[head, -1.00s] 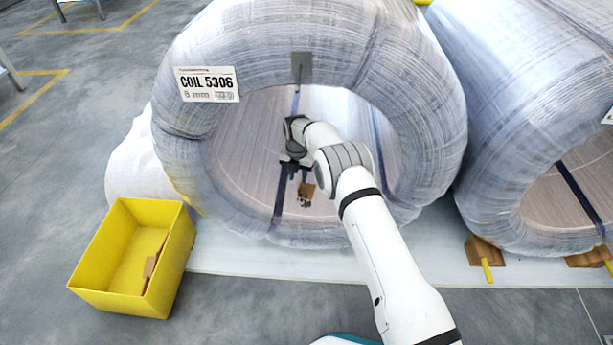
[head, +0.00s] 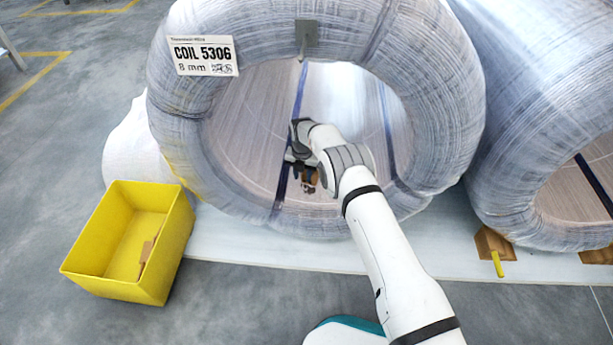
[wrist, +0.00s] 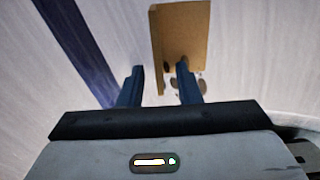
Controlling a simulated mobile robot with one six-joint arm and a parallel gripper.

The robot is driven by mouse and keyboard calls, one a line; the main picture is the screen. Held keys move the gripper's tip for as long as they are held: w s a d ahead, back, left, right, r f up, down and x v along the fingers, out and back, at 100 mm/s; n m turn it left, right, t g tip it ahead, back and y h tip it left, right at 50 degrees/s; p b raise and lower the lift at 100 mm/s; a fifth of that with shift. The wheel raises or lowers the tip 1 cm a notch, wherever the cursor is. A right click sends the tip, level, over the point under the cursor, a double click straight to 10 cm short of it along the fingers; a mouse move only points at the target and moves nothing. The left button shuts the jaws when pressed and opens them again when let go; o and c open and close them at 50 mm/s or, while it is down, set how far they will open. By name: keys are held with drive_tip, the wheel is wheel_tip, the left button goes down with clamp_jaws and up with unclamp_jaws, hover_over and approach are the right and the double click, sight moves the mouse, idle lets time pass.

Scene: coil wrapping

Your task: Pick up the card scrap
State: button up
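The card scrap (wrist: 184,30) is a brown folded piece lying inside the bore of the wrapped coil labelled COIL 5306 (head: 180,110). In the head view the scrap (head: 311,182) is small and partly covered by my gripper (head: 300,170). In the wrist view my gripper (wrist: 160,68) is open, its two blue fingers apart. The scrap's upright flap stands between the fingers, with a visible gap to the left finger. The right fingertip overlaps the scrap's flat part; I cannot tell whether it touches.
A yellow bin (head: 85,270) with brown scraps (head: 145,258) stands on the floor at the left. A second wrapped coil (head: 530,90) is at the right, with a wooden chock (head: 493,245) before it. Coil walls surround my arm. Small dark spots (wrist: 175,84) lie near the scrap.

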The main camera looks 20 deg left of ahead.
drive_tip(key=shift+c, duration=0.2)
clamp_jaws()
